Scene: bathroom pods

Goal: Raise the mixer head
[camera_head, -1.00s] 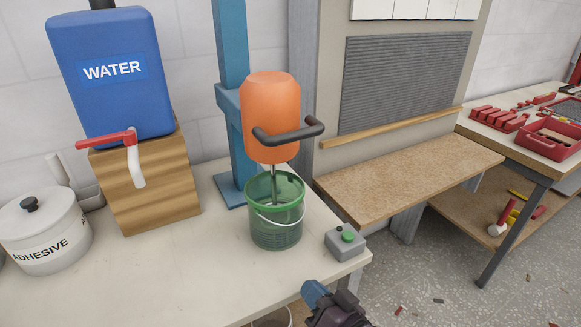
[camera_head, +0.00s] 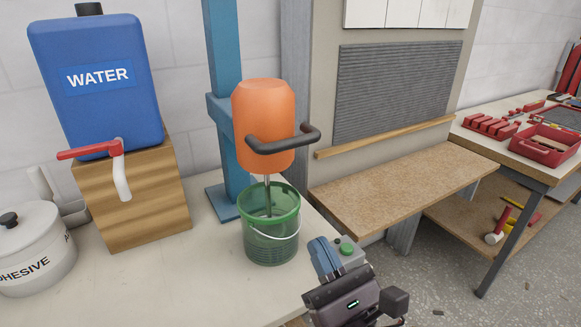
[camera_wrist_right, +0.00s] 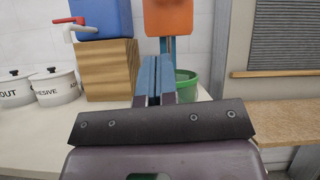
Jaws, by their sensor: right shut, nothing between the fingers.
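The orange mixer head (camera_head: 263,122) hangs on a blue column (camera_head: 223,70), with a dark curved handle (camera_head: 284,141) at its front. Its shaft (camera_head: 267,185) reaches down into a green transparent bucket (camera_head: 271,240) on the bench. My right gripper (camera_head: 325,256) is shut and empty, low in front of the bucket's right side, apart from the handle. In the right wrist view its blue fingers (camera_wrist_right: 153,78) are together, pointing toward the orange mixer head (camera_wrist_right: 167,18) and partly covering the bucket (camera_wrist_right: 187,86). My left gripper is not in view.
A grey box with a green button (camera_head: 346,247) sits partly behind my right gripper. A blue water container (camera_head: 95,90) with a red tap stands on a wooden block (camera_head: 135,200) at left, beside a white adhesive pot (camera_head: 35,250). A wooden shelf (camera_head: 405,185) is at right.

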